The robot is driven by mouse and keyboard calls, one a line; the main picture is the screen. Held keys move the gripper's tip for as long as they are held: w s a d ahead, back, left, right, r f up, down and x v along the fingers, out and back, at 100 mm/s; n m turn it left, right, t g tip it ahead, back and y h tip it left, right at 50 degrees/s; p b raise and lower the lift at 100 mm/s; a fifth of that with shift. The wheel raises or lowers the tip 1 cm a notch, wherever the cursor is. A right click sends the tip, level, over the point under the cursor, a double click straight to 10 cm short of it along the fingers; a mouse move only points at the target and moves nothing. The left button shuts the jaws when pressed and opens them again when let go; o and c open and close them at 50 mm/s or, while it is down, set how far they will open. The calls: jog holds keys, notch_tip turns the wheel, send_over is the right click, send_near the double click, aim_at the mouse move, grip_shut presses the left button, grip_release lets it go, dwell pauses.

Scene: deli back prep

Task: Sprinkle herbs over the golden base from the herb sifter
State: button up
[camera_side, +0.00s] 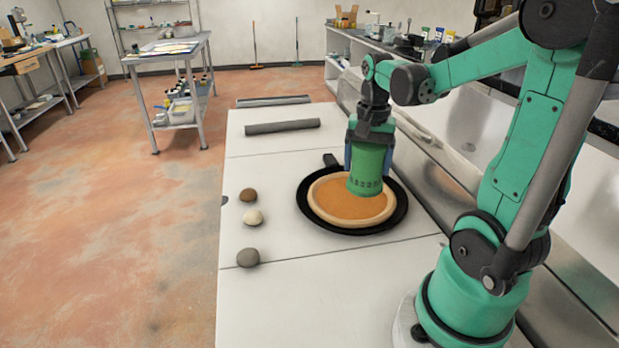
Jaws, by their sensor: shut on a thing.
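The golden base (335,203) is a round crust with an orange-gold top and a paler raised rim. It lies in a black pan (369,229) on the white worktop. The herb sifter (367,171) is a green cylinder with small dark marks near its lower edge. My gripper (369,140) is shut on the sifter from above and holds it over the back right part of the base. The sifter looks upright or nearly so. I cannot tell the exact gap between it and the base. No herbs show on the visible part of the base.
Several small round lumps, brown (248,195), cream (253,217) and grey (248,257), lie left of the pan. Two grey bars (283,127) lie at the far end of the worktop (310,290). The front of the worktop is clear. A wall-side ledge runs along the right.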

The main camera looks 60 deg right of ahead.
aim_at(370, 144)
jog(key=shift+r, duration=2.9)
jog(key=s+a+r, duration=0.1)
jog(key=s+a, duration=0.3)
jog(key=shift+s, duration=0.25)
jog(key=shift+r, duration=0.1)
jog(key=s+a+r, duration=0.1)
jog(key=s+a, duration=0.3)
jog(key=shift+s, duration=0.2)
jog(key=shift+r, duration=0.1)
